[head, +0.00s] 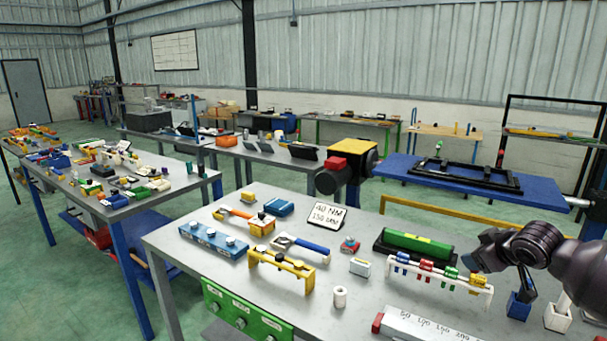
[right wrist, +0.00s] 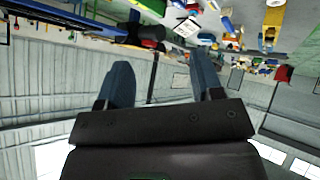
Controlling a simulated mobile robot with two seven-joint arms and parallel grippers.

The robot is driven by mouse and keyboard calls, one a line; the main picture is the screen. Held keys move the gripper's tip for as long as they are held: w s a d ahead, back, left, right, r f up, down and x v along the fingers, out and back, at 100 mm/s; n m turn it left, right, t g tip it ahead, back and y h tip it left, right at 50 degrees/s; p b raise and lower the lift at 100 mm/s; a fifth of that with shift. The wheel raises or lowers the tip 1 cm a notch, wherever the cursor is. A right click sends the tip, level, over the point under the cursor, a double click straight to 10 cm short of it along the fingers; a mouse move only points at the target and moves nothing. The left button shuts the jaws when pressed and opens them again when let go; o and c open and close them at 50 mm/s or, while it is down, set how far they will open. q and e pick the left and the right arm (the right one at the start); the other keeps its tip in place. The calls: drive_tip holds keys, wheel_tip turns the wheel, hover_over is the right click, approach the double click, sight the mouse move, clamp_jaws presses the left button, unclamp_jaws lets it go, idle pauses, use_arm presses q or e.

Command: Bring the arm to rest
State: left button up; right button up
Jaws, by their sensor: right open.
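My right arm comes in from the right in the head view, dark and jointed. Its gripper (head: 486,249) is over the right part of the near grey table (head: 222,262), close to a white rack (head: 440,279) with coloured pieces. In the right wrist view the two blue-grey fingers of the gripper (right wrist: 161,72) stand apart with nothing held between them. That view is upside down, with the tabletop objects along its top. My left arm and gripper are not in view.
The near table carries a green part on a black tray (head: 416,246), a yellow stand (head: 282,268), a white roll (head: 340,297) and a sign (head: 327,215). A blue platform with a black frame (head: 460,175) stands behind. Green floor is open at left.

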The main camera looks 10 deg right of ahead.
drive_tip(key=s+a+f+t+b, duration=0.1)
drive_tip(key=s+a+f, duration=0.2)
drive_tip(key=a+f, duration=0.2)
drive_tip(key=s+a+f+n+t+y+b, duration=0.1)
drive_tip(key=s+a+f+b, duration=0.1)
drive_tip(key=a+f, duration=0.3)
drive_tip(key=s+a+f+t+y+b, duration=0.1)
drive_tip(key=s+a+f, duration=0.3)
drive_tip(key=f, duration=0.4)
drive_tip(key=shift+s+a+f+n+t, duration=0.15)
drive_tip(key=shift+a+f+t, duration=0.1)
drive_tip(key=shift+a, duration=0.15)
drive_tip(key=shift+s+a+f+n+t, duration=0.15)
drive_tip(key=shift+a+t, duration=0.1)
drive_tip(key=shift+a, duration=0.15)
drive_tip(key=s+a+f+m+g+h+b, duration=0.1)
drive_tip(key=s+a+f+m+b, duration=0.1)
drive_tip(key=s+f, duration=0.7)
drive_tip(key=s+a+f+m+g+h+b, duration=0.1)
drive_tip(key=s+a+f+m+b, duration=0.2)
drive_tip(key=s+f, duration=0.6)
drive_tip(key=s, duration=0.2)
drive_tip(key=shift+s+a+f+m, duration=0.3)
drive_tip(key=shift+a+f, duration=0.1)
